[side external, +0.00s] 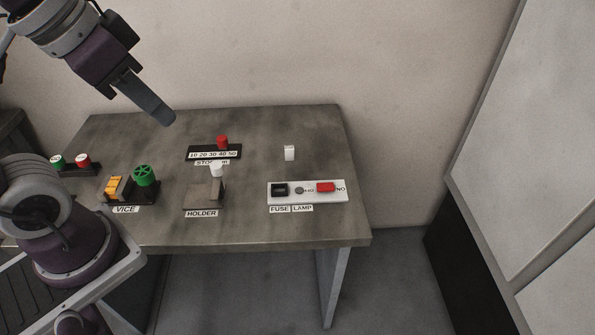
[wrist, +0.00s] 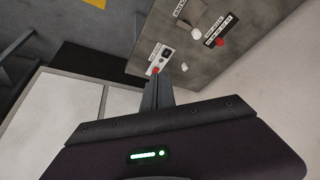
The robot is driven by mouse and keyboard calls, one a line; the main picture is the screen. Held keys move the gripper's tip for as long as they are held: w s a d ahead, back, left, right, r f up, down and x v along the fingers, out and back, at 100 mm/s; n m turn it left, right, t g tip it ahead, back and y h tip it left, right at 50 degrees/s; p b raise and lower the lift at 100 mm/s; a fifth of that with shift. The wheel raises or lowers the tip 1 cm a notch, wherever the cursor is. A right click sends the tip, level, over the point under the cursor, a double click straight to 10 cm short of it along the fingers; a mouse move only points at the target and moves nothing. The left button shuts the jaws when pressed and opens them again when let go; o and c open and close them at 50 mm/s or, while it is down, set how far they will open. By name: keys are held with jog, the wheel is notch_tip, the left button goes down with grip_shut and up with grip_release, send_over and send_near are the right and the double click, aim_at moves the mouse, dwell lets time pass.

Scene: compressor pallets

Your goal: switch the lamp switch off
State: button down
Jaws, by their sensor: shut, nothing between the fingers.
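The lamp switch (side external: 326,187) is a red rocker at the right end of a white panel (side external: 308,197) on the grey table, above a LAMP label. In the wrist view the red lamp switch (wrist: 155,71) shows just beyond my fingertips, partly hidden by them. My gripper (side external: 168,117) is shut and empty, high above the back left of the table, well apart from the panel. It also shows in the wrist view (wrist: 157,80). Which way the rocker is tilted is too small to tell.
A black fuse part (side external: 280,190) sits left on the same panel. A small white block (side external: 289,153) stands behind it. The holder (side external: 204,194), the red stop slider (side external: 222,142) and the vice (side external: 143,178) are further left. The table's right side is clear.

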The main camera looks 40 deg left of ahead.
jog(key=w+d+r+m+g, duration=0.1)
jog(key=w+m, duration=0.1)
jog(key=w, duration=0.7)
jog(key=m+g, duration=0.4)
jog(key=m, duration=0.2)
send_over(330, 186)
notch_tip(330, 186, down, 19)
notch_tip(330, 186, down, 13)
jog(key=shift+r, duration=0.1)
jog(key=shift+f, duration=0.65)
